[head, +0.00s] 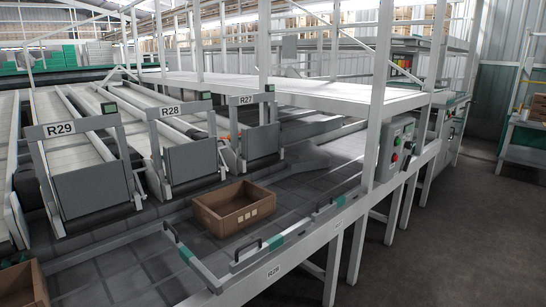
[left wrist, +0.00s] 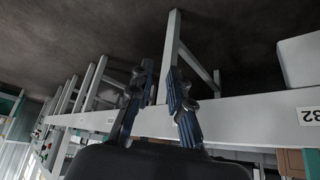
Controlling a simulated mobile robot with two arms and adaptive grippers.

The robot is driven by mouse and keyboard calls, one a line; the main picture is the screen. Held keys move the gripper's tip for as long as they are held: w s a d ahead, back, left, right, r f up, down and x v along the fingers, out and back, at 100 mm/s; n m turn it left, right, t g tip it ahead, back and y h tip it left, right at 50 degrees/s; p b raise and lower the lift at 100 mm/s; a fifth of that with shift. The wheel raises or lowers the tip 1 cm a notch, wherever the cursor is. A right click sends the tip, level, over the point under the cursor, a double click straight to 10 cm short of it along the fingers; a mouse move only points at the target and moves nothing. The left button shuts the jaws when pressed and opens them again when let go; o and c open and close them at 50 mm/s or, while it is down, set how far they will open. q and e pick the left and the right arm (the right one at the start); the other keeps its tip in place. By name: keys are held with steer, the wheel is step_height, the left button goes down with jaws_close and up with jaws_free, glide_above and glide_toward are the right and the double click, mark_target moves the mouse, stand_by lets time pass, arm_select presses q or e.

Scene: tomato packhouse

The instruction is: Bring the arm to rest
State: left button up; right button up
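My left gripper (left wrist: 159,70) shows only in the left wrist view. Its two dark ridged fingers stand apart with a gap between them, and nothing is held in the gap. Behind the fingers are a pale frame rail (left wrist: 240,112) and the dark floor (left wrist: 100,25); I cannot tell whether the fingers touch the rail. Neither gripper nor arm shows in the head view, and my right gripper is in neither view.
An empty brown crate (head: 236,216) sits on the grey conveyor below chutes R28 (head: 190,160) and R27 (head: 258,142). Another crate (head: 20,290) is cut off lower left. A control box (head: 396,147) hangs on the frame. Floor (head: 440,240) at right is clear.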

arm_select(q)
steer(key=s+f+g+p, duration=0.3)
steer(key=s+f+p, duration=0.1)
steer(key=f+p, duration=1.1)
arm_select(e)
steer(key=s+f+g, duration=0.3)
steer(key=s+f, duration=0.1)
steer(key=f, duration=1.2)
arm_select(q)
steer(key=s+a+f+g+p, duration=0.1)
steer(key=s+a+f+p, duration=0.1)
steer(key=s, duration=0.7)
steer(key=s+a+f+g+p, duration=0.1)
steer(key=s+a+f+p, duration=0.1)
steer(key=s+f+p, duration=0.2)
steer(key=shift+s+a+y+p, duration=0.2)
steer(key=shift+s+y+p, duration=0.2)
steer(key=shift+s+p, duration=2.1)
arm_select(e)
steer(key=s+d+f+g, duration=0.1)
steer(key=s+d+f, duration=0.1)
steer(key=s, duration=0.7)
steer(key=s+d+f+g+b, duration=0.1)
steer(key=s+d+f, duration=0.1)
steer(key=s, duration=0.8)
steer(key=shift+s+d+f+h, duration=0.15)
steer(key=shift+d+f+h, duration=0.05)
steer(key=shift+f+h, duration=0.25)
